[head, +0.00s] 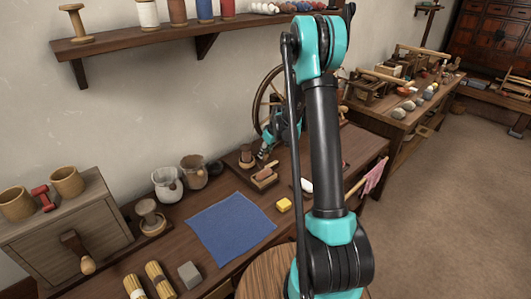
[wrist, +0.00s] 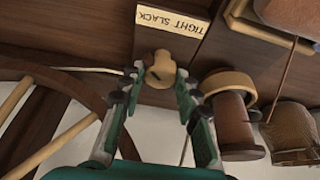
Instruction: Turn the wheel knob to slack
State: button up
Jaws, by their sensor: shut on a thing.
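The wheel knob (wrist: 160,70) is a small rounded light-wood knob on a dark wooden board, seen in the wrist view. A pale label (wrist: 172,20) reading TIGHT SLACK shows upside down just above it. My gripper (wrist: 158,80) has a finger on each side of the knob and is shut on it. I cannot read a pointer or which word the knob faces. A spoked wooden wheel (wrist: 92,88) is at the left of this view. In the head view the wheel (head: 262,98) stands at the back of the bench, partly behind my arm; the knob is hidden there.
A brown spool with a pale ring (wrist: 232,115) stands close right of my gripper, with a glass jar (wrist: 290,130) beyond. A wall shelf (head: 150,40) hangs above.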

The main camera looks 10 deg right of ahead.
dwell(0.4)
jog(key=o, duration=1.2)
jog(key=shift+c, duration=0.2)
jog(key=v, duration=1.2)
jog(key=s+d+f+m+h, duration=0.1)
jog(key=s+m, duration=0.5)
jog(key=s, duration=2.8)
jog(key=shift+d+f+m+h, duration=0.15)
jog(key=shift+f+m+h, duration=0.25)
jog(key=shift+f+h, duration=0.35)
